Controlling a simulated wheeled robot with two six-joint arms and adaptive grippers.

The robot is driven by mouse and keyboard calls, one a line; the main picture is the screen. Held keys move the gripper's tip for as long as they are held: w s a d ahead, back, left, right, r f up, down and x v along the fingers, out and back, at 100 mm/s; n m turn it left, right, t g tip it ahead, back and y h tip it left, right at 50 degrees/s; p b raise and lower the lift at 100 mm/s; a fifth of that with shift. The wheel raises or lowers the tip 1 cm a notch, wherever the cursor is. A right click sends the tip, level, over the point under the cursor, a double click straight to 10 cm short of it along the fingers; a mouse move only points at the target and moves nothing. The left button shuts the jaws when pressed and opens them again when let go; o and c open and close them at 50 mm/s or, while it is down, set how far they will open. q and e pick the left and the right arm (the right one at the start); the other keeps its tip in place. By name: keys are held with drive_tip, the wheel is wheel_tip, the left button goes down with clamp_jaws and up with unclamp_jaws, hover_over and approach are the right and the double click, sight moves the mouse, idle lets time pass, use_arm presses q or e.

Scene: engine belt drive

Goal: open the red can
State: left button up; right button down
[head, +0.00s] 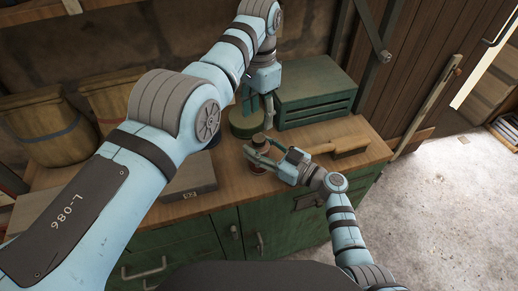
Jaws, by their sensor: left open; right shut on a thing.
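The small red can (257,168) stands near the front edge of the wooden workbench, with a dark brownish cap (259,139) on top. My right gripper (256,155) reaches in from the right and is shut around the can's body, hiding much of it. My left gripper (258,107) points down with its fingers apart. It is empty and appears above and behind the can, in front of a round green tin (242,126). I cannot tell its exact height above the cap.
A green slatted box (312,96) stands behind to the right. A wooden-handled tool (345,143) lies right of my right gripper. A flat grey box (190,181) marked 92 lies left. Large tan containers (47,125) stand at the back left. Green cabinet doors (285,222) are below the bench.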

sight(259, 138)
use_arm(q)
drive_tip(key=m, duration=0.4)
use_arm(e)
drive_tip(key=shift+f, duration=0.15)
use_arm(q)
drive_tip(key=m, duration=0.4)
drive_tip(key=shift+r+m, duration=0.1)
drive_tip(key=shift+m, duration=0.2)
drive_tip(key=m, duration=0.3)
drive_tip(key=shift+m, duration=0.4)
drive_tip(key=m, duration=0.6)
drive_tip(key=shift+r+m, duration=0.1)
drive_tip(key=shift+m, duration=0.2)
drive_tip(key=m, duration=0.2)
drive_tip(key=shift+m, duration=0.4)
wheel_tip(259, 138, down, 8)
drive_tip(key=shift+r, duration=0.1)
use_arm(e)
drive_tip(key=shift+s+f, duration=0.1)
use_arm(q)
drive_tip(key=shift+c, duration=0.6)
